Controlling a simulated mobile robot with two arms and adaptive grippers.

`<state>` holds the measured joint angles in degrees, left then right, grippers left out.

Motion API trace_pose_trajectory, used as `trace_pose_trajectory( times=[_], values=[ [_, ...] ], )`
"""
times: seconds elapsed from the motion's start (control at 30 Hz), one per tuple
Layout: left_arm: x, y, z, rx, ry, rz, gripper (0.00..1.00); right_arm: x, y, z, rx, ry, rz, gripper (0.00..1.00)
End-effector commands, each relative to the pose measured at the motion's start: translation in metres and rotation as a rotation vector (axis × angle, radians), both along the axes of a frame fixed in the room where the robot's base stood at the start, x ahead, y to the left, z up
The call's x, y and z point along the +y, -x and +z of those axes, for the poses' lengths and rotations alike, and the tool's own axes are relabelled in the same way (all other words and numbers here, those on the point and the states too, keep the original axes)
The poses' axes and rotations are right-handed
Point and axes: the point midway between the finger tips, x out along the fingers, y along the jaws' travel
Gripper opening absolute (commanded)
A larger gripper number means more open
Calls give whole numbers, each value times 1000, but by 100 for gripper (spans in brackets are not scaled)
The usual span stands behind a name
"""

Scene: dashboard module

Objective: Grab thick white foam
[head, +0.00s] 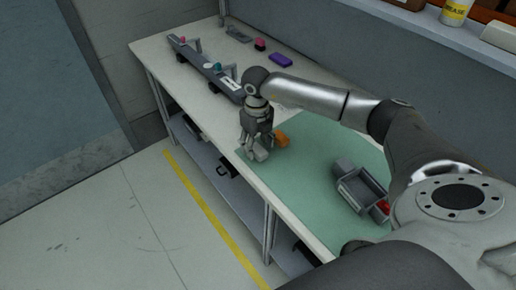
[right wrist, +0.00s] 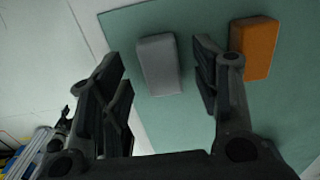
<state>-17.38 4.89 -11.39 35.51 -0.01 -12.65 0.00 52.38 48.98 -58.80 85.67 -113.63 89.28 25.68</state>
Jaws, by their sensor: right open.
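A light grey-white foam block (right wrist: 159,64) lies on the green mat in the right wrist view, between the two open fingers of my right gripper (right wrist: 160,85) and a little beyond their tips. In the head view the white block (head: 262,155) shows just below the fingers of my right gripper (head: 255,145). An orange block (right wrist: 254,47) lies just right of it, beyond the right finger; it also shows in the head view (head: 283,140). My right gripper is open and empty above the mat's edge. My left gripper is not in view.
The green mat (head: 300,185) covers the near part of the white workbench (head: 160,55). A grey box (head: 362,190) with a red part stands on the mat at right. A long dark bar (head: 205,68) and a purple item (head: 280,60) lie farther back.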

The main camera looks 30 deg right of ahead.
Motion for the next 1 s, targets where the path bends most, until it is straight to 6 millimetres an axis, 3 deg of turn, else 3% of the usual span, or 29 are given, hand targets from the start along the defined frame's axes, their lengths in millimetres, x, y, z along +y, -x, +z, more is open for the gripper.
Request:
trace_pose_trajectory(
  times=[0.13, 0.4, 0.67, 1.0],
  values=[
    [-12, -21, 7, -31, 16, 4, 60, 0, 0, -15, 1, -1, 0, 57],
    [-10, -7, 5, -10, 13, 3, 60, 0, -1, -18, -2, 0, 0, 57],
    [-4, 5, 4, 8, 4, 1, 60, 0, -1, -18, -1, 0, 0, 24],
    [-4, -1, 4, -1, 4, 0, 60, 0, -1, -18, -2, 0, 0, 22]
  ],
)
